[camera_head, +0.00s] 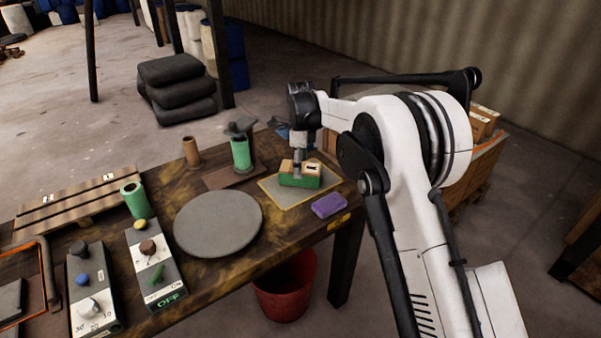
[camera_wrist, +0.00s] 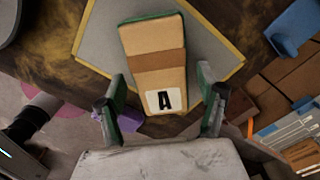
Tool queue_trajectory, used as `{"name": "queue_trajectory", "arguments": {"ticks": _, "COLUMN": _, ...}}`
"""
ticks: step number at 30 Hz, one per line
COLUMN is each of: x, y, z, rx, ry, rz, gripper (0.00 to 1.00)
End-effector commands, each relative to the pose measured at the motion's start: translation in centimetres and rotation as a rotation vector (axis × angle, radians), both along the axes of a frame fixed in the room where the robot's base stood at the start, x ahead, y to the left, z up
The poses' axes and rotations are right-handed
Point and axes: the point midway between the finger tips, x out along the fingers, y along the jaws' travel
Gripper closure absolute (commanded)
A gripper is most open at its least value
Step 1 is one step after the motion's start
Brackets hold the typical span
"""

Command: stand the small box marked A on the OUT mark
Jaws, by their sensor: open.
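The small box (camera_wrist: 152,55) is tan with a brown band, a green edge and a white label reading A, seen in the wrist view. In the head view the box (camera_head: 300,181) lies on a grey mat with a yellow border (camera_head: 277,192) at the table's right end. My gripper (camera_wrist: 162,108) is open, its fingers apart on either side of the box's labelled end. In the head view my gripper (camera_head: 299,160) is directly over the box. Whether the fingers touch it I cannot tell. I can read no OUT lettering in either view.
A purple block (camera_head: 330,205) lies just in front of the mat. A round grey plate (camera_head: 218,222) is left of it. A green cylinder (camera_head: 240,153) stands behind. Control boxes (camera_head: 153,270) and a wooden rack (camera_head: 75,205) fill the table's left. A red bin (camera_head: 285,288) stands below the front edge.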

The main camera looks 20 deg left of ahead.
Motion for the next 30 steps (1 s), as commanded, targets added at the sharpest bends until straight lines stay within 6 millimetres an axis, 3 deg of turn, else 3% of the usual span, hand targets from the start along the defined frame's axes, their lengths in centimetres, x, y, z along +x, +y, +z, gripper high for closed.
{"name": "queue_trajectory", "arguments": {"ticks": 3, "x": 0.0, "y": 0.0, "z": 2.7, "rx": 0.000, "ry": 0.000, "rz": 0.000, "gripper": 0.30}}
{"name": "queue_trajectory", "arguments": {"ticks": 9, "x": 0.0, "y": 0.0, "z": 5.7, "rx": 0.000, "ry": 0.000, "rz": 0.000, "gripper": 0.30}}
{"name": "queue_trajectory", "arguments": {"ticks": 15, "x": 0.0, "y": 0.0, "z": 7.0, "rx": 0.000, "ry": 0.000, "rz": 0.000, "gripper": 0.30}}
{"name": "queue_trajectory", "arguments": {"ticks": 24, "x": 0.0, "y": -0.2, "z": 7.3, "rx": 0.001, "ry": -0.001, "rz": 0.003, "gripper": 0.30}}
{"name": "queue_trajectory", "arguments": {"ticks": 30, "x": -0.2, "y": -3.3, "z": 10.4, "rx": 0.016, "ry": -0.028, "rz": 0.069, "gripper": 0.30}}
